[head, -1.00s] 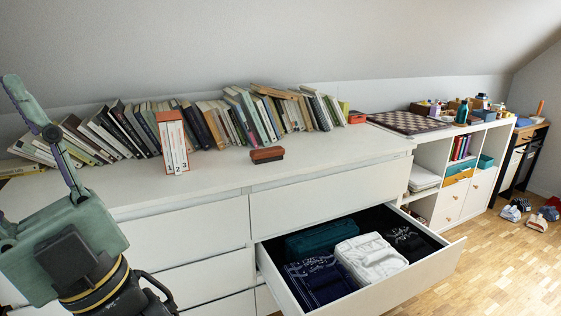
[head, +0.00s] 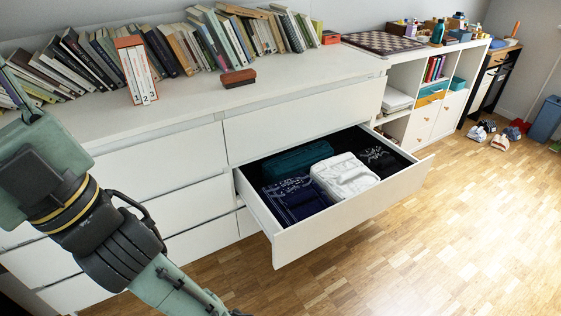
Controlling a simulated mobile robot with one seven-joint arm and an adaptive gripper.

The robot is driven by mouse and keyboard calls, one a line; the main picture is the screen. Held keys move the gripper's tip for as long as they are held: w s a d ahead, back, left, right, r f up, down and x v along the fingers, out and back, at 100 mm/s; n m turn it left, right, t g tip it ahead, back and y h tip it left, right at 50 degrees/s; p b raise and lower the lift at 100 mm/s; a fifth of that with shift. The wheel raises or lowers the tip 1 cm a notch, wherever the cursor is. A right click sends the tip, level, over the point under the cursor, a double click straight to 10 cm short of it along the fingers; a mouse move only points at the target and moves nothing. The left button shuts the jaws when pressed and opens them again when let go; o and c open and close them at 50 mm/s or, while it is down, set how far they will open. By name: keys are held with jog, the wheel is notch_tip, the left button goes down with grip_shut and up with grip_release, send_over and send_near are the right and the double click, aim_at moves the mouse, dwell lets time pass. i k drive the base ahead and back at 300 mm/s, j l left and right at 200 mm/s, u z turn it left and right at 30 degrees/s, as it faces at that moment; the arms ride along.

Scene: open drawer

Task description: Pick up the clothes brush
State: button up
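A row of leaning books (head: 180,45) lines the back of the dresser. A chessboard (head: 383,42) lies on the shelf unit to the right. The dresser top around the brush is clear.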

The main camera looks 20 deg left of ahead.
aim_at(244, 77)
jog(key=i+j+z, duration=0.15)
jog(key=j, duration=0.2)
jog(key=i+j+z, duration=0.1)
jog(key=j, duration=0.25)
jog(key=i+j+z, duration=0.15)
jog(key=j, duration=0.25)
jog(key=i+j+z, duration=0.15)
jog(key=j, duration=0.25)
jog(key=i+j+z, duration=0.1)
jog(key=j, duration=0.35)
jog(key=i+j+z, duration=0.15)
jog(key=j, duration=0.25)
